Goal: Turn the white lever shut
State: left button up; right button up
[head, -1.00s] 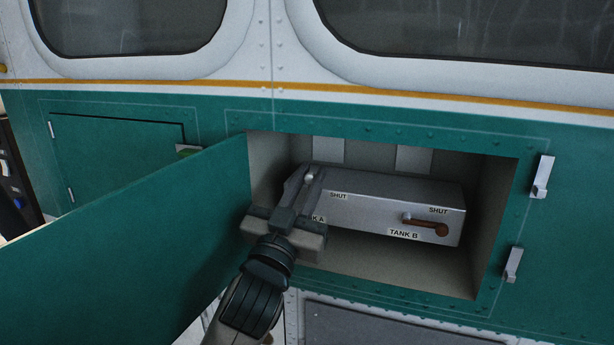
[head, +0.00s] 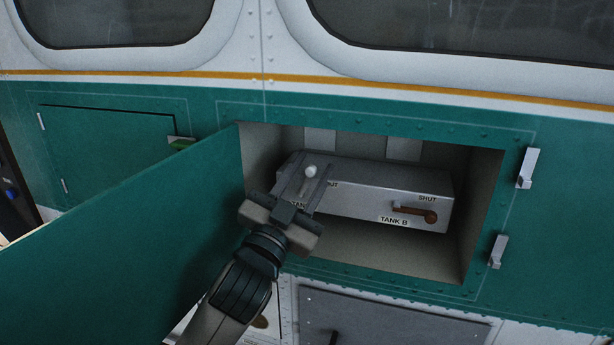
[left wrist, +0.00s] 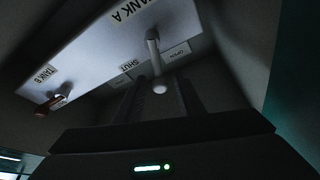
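The white lever (head: 311,171) has a round white knob and sits on the TANK A side of a grey valve box (head: 369,194) inside an open compartment. My left gripper (head: 306,180) is in front of it, fingers open on either side of the knob. The left wrist view shows the lever (left wrist: 153,48) with its knob between the spread fingers (left wrist: 160,90); whether a finger touches it I cannot tell. SHUT (left wrist: 130,65) and OPEN (left wrist: 178,51) labels flank the lever there. The fingers partly hide the TANK A and SHUT labels in the head view. My right gripper is not in view.
A brown-red lever (head: 416,213) sits on the box's TANK B side. The open green door (head: 130,235) stands left of my left arm. Compartment walls (head: 484,205) enclose the box, with free room below it. Two latches (head: 528,168) are on the right.

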pick_arm(q)
jog(key=shift+s, duration=0.1)
jog(key=shift+s+a+f+b, duration=0.25)
jog(key=shift+s+f+b, duration=0.1)
jog(key=shift+s, duration=0.05)
jog(key=p+v, duration=0.3)
jog(key=v, duration=1.3)
jog(key=shift+s, duration=0.1)
jog(key=shift+w, duration=0.2)
